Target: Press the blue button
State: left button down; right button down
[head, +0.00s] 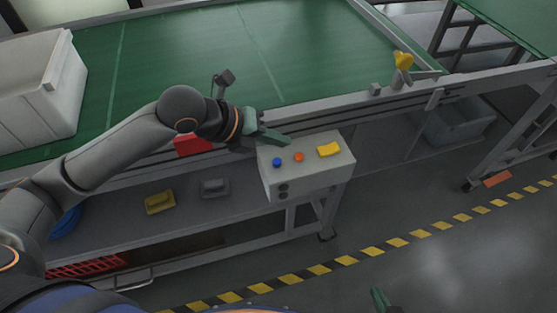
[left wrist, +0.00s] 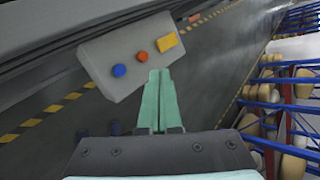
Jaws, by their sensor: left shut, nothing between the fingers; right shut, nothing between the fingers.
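The blue button (head: 277,162) is a small round knob at the left end of a light grey control box (head: 310,182). In the left wrist view the blue button (left wrist: 119,70) is to the left of my fingertips. My left gripper (head: 288,141) is shut and empty, above the back edge of the box's top. Its green fingers (left wrist: 159,75) show together in the left wrist view. I see a gap between fingertips and blue button in both views. My right gripper (head: 380,298) shows only as a green fingertip at the bottom edge of the head view.
An orange button (head: 299,157) and a yellow block-shaped switch (head: 329,149) sit right of the blue button. Two dark knobs are on the box's front. A green conveyor (head: 200,50) with a metal rail is behind. A white bin (head: 40,95) stands at left.

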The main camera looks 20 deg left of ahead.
aim_at(277, 163)
pick_arm(q)
jog(key=r+m, duration=0.1)
jog(key=w+a+r+m, duration=0.1)
jog(key=m, duration=0.1)
jog(key=shift+w+a+r, duration=0.2)
jog(key=shift+a+r, duration=0.05)
jog(key=shift+r, duration=0.15)
pick_arm(e)
jog(key=shift+s, duration=0.1)
jog(key=shift+f, duration=0.1)
